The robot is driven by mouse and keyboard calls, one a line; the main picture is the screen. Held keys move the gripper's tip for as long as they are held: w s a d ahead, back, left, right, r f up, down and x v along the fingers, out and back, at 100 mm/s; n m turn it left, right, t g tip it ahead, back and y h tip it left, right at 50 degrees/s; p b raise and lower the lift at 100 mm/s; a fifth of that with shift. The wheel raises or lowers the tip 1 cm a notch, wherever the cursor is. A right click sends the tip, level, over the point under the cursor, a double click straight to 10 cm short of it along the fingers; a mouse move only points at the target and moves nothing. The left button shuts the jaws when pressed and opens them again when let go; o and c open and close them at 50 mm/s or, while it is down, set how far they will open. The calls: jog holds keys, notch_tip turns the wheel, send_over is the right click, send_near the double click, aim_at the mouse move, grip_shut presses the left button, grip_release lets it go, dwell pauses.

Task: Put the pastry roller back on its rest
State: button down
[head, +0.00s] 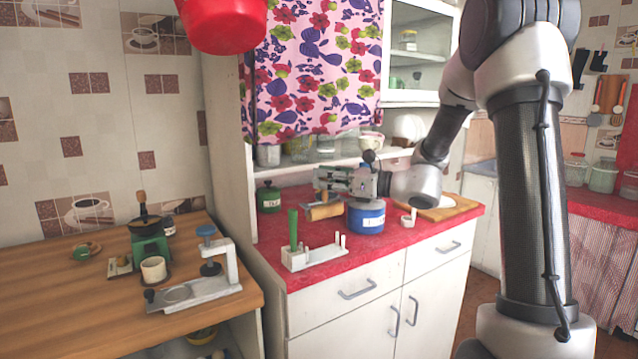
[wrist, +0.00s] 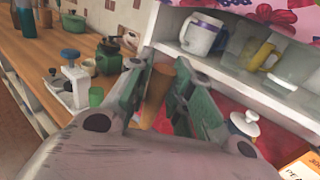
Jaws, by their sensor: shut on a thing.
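The pastry roller (head: 325,211) shows as a short wooden cylinder over the red counter, left of a blue jar. My gripper (head: 326,183) comes in from the right and is shut on it. In the wrist view the roller's wood (wrist: 158,92) shows between my two fingers (wrist: 160,90). My fingers hide part of it, and I cannot tell whether it touches the counter. The rest (head: 315,257) appears to be the white stand with a green post and short white pegs, near the counter's front left edge. It is in front of and left of the roller.
The blue jar (head: 366,218) stands close under my wrist. A green canister (head: 268,198) is behind left, a small white cup (head: 408,219) to the right. A cutting board (head: 436,212) lies farther right. The left wooden counter (head: 80,285) holds a white press (head: 200,288).

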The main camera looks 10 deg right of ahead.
aim_at(324, 202)
jog(key=shift+s+a, duration=0.1)
jog(key=shift+a, duration=0.4)
jog(key=shift+s+d+f, duration=0.1)
jog(key=shift+d+f, duration=0.05)
jog(key=shift+f, duration=2.15)
jog(key=shift+f, duration=0.4)
jog(key=shift+f, duration=0.85)
jog(key=shift+f, duration=0.1)
jog(key=shift+f, duration=0.8)
jog(key=shift+f, duration=0.1)
